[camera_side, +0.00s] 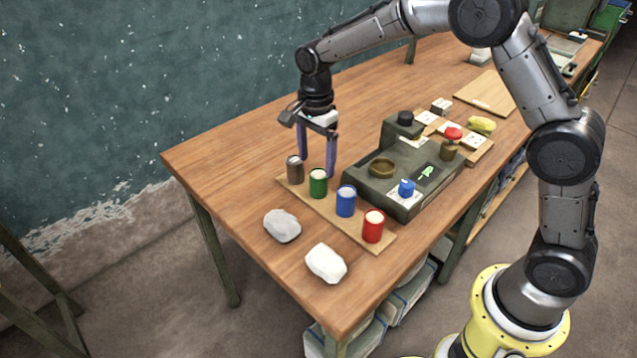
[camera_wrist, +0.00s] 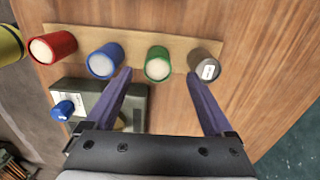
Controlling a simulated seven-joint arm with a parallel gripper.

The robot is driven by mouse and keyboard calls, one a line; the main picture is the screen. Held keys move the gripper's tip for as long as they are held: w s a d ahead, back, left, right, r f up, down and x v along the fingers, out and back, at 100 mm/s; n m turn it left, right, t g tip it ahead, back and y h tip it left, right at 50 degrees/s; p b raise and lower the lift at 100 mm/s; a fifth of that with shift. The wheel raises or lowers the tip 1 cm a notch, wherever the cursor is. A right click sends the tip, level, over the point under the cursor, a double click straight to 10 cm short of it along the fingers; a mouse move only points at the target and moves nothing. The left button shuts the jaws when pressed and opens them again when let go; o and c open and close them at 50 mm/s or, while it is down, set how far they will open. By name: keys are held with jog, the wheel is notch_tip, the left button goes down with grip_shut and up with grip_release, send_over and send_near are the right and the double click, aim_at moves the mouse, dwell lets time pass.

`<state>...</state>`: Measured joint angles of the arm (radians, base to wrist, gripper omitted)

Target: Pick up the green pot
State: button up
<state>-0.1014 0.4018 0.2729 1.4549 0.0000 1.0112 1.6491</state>
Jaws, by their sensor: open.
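The green pot (camera_side: 318,184) stands upright on a thin wooden board (camera_side: 361,240), between a brown pot (camera_side: 294,169) and a blue pot (camera_side: 345,201). It has a pale top. In the wrist view the green pot (camera_wrist: 158,64) lies ahead of the fingertips, between their lines. My gripper (camera_side: 317,165) points down, open and empty, just behind the pots. In the wrist view my gripper (camera_wrist: 160,78) has its fingers spread wide, one tip towards the blue pot (camera_wrist: 105,61), the other near the brown pot (camera_wrist: 204,67).
A red pot (camera_side: 373,226) stands at the board's near end. A grey lump (camera_side: 282,226) and a white lump (camera_side: 326,263) lie left of the board. A dark green block-shaped unit (camera_side: 395,190) with a blue knob stands to the right. The table's far left is clear.

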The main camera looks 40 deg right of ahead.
aim_at(318, 174)
jog(key=f, duration=0.4)
jog(key=shift+s+d+f, duration=0.15)
jog(key=shift+d+f, duration=0.05)
jog(key=shift+f, duration=0.2)
grip_shut()
jog(key=shift+r, duration=0.15)
